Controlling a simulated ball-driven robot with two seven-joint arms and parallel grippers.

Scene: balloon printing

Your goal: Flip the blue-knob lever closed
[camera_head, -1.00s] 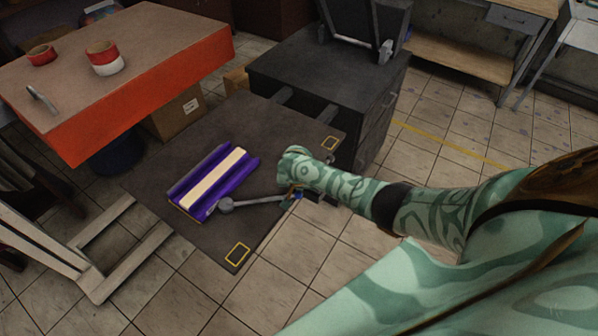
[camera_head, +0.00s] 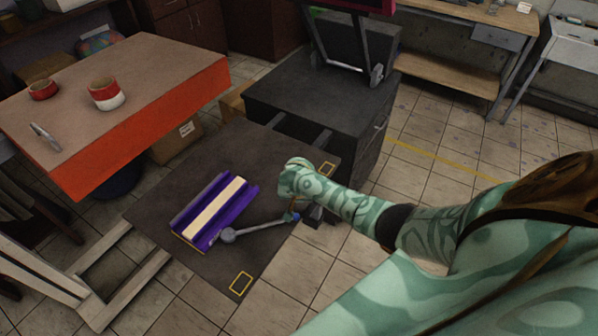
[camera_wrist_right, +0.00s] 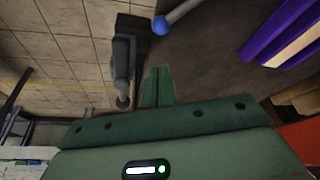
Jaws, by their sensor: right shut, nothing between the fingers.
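The lever (camera_head: 258,228) is a grey rod with a round grey pivot end beside the purple holder and a blue knob (camera_head: 292,217) at its other end. It lies low across the dark plate, with the knob near the plate's right edge. In the right wrist view, the blue knob (camera_wrist_right: 160,25) is at the top, beyond the green fingertips and apart from them. My right gripper (camera_wrist_right: 158,80) is shut and empty. In the head view, it is close to the knob and mostly hidden by my right forearm. My left gripper is not in view.
A purple holder with a cream strip (camera_head: 220,205) sits on the dark plate (camera_head: 160,205). A dark cabinet (camera_head: 310,100) stands behind it. An orange-sided table (camera_head: 140,130) with red-and-white rolls (camera_head: 105,95) is at the left. Tiled floor is open at the right.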

